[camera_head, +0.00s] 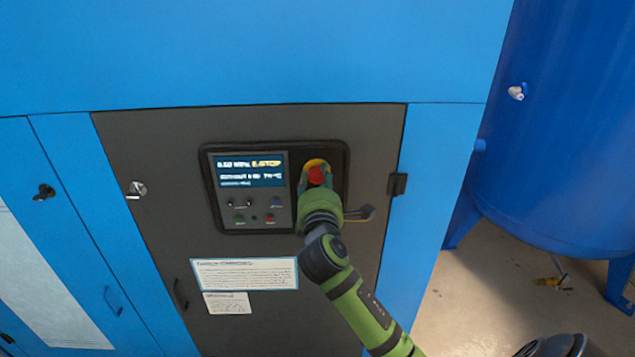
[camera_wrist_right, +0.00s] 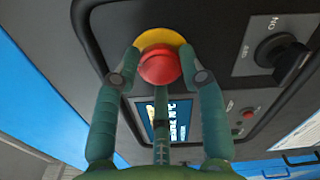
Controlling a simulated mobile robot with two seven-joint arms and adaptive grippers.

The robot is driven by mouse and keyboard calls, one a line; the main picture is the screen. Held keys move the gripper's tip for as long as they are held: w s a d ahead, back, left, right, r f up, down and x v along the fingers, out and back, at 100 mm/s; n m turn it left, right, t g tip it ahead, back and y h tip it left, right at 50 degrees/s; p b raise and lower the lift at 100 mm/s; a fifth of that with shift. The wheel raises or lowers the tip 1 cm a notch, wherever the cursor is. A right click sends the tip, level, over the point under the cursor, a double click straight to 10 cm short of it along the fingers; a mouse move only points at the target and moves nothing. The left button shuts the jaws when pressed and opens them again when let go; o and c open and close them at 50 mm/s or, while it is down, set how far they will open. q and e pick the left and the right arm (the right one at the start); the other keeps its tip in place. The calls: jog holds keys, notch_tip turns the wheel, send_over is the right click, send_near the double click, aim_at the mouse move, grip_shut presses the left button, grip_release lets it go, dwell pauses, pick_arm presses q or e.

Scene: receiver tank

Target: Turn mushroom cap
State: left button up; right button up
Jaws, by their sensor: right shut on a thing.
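The red mushroom cap (camera_head: 317,176) sits on a yellow backing (camera_head: 314,163) at the upper right of the dark control panel. In the right wrist view the cap (camera_wrist_right: 160,66) shows close up, with the yellow ring (camera_wrist_right: 160,38) behind it. My right gripper (camera_head: 318,184) reaches up to the cap. In the wrist view its green fingers stand on the left and right of the cap, with another finger below, and it is shut on the cap. My left gripper is not in view.
A lit screen (camera_head: 251,170) is left of the cap, with small buttons (camera_head: 254,217) below it. A black rotary switch (camera_wrist_right: 281,56) is near the gripper. A door hinge (camera_head: 397,184) is to the right. A blue tank (camera_head: 560,130) stands at the far right.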

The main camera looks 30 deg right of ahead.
jog(key=shift+m+b, duration=0.4)
jog(key=shift+m, duration=1.8)
jog(key=shift+r, duration=0.1)
jog(key=o, duration=1.2)
jog(key=shift+c, duration=0.2)
jog(key=shift+s+a, duration=0.1)
jog(key=shift+s, duration=0.05)
jog(key=v, duration=1.1)
jog(key=shift+s, duration=0.3)
